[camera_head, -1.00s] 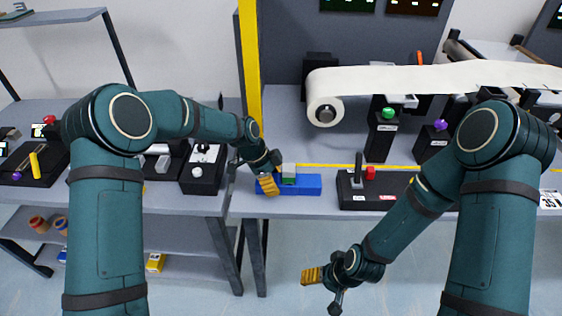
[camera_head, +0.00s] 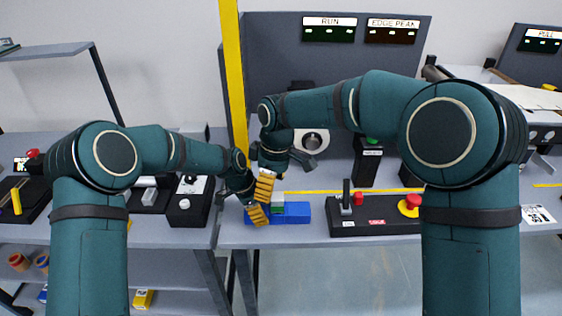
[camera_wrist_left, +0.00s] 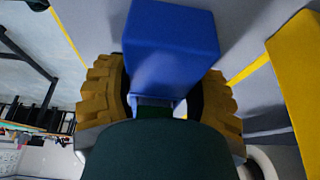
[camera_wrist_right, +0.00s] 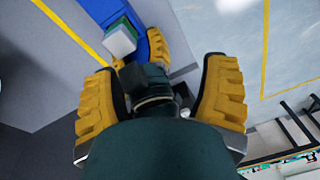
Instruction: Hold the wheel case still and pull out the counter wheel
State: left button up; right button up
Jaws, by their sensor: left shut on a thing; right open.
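The blue wheel case (camera_head: 298,211) lies near the front edge of the bench. A green and white block (camera_head: 278,202), which looks like the counter wheel, sits at the case; it also shows in the right wrist view (camera_wrist_right: 122,38). My left gripper (camera_head: 256,215) is shut on the case's left end. The left wrist view shows the case (camera_wrist_left: 170,45) between the yellow fingers. My right gripper (camera_head: 265,188) is open and empty, just above and left of the green and white block. Its fingers partly hide the case's left part.
A black control box (camera_head: 375,228) with a lever and red button stands right of the case. Another black box (camera_head: 188,205) stands to the left. A yellow post (camera_head: 233,75) rises behind my grippers. My right forearm hides part of the bench's back.

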aim_at(281, 196)
pick_arm(q)
jog(key=shift+s+f, duration=0.1)
jog(key=shift+f, duration=0.1)
pick_arm(e)
jog(key=w+d+r+n+h, duration=0.1)
jog(key=w+d+r+n, duration=0.2)
jog(key=w+n, duration=0.15)
jog(key=shift+t, duration=0.3)
jog(key=f, duration=1.2)
jog(key=shift+w+a, duration=0.2)
jog(key=shift+r, duration=0.1)
jog(key=shift+c, duration=0.2)
grip_shut()
jog(key=shift+r, duration=0.15)
jog(key=shift+r, duration=3.1)
